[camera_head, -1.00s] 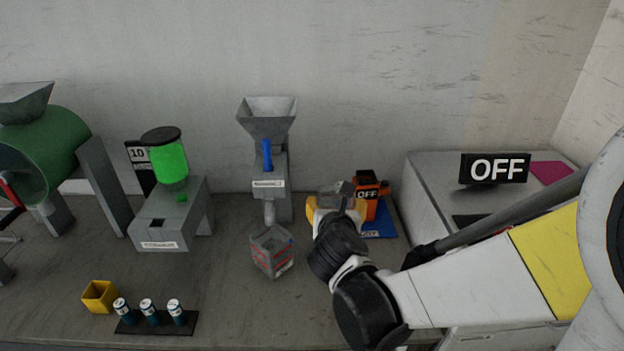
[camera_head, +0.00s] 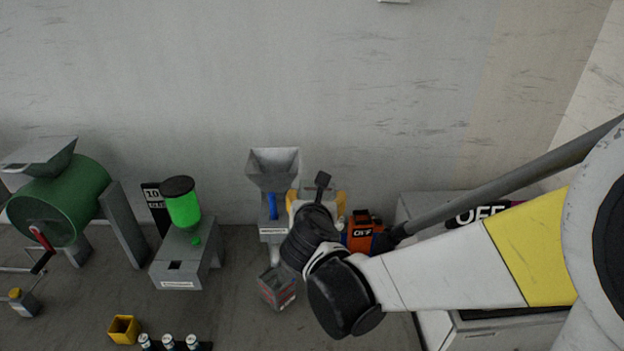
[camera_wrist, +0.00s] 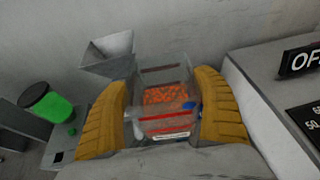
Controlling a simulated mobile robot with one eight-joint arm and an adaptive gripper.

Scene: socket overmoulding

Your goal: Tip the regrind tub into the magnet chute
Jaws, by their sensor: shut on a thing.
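My gripper (camera_head: 317,200) is shut on the regrind tub (camera_wrist: 165,126), a clear box with red stripes and orange-red granules inside. The wrist view shows the tub between the yellow fingers, with the granules lying in it. In the head view the gripper and wrist hide most of the tub. The magnet chute (camera_head: 274,172) is a grey funnel on a post with a blue handle, just left of my gripper. The wrist view also shows its funnel (camera_wrist: 107,52) left of and beyond the tub, apart from it.
A clear striped bin (camera_head: 277,288) stands below the chute. A grey feeder with a green canister (camera_head: 184,207) and a green drum machine (camera_head: 62,203) stand left. The wall is behind.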

